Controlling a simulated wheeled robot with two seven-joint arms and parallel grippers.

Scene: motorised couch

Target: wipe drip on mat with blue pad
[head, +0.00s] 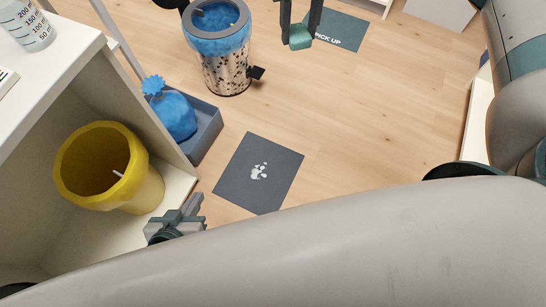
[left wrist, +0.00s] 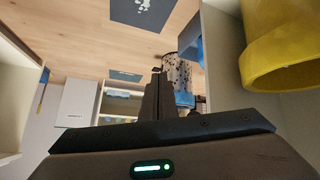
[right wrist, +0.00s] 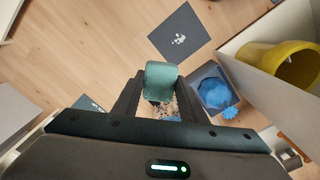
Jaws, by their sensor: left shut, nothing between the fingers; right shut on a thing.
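The blue-green pad (head: 300,38) is between the fingers of my right gripper (head: 297,20), at the top of the head view. The pad also shows between the fingers in the right wrist view (right wrist: 162,75). A dark grey mat (head: 237,185) lies on the floor in the middle of the head view. A white splotchy drip (head: 258,172) is near the mat's middle, and shows in the right wrist view (right wrist: 178,39). The pad is apart from this mat. My left gripper (head: 190,208) is shut and empty, beside the mat's lower left.
A yellow bin (head: 150,190) stands in a white shelf unit left of my left gripper. A grey tray (head: 208,130) holds a blue bag (head: 173,115). A speckled bin with blue liner (head: 224,72) stands behind. A "PICK UP" mat (head: 345,30) lies near the right gripper. Floor between is clear.

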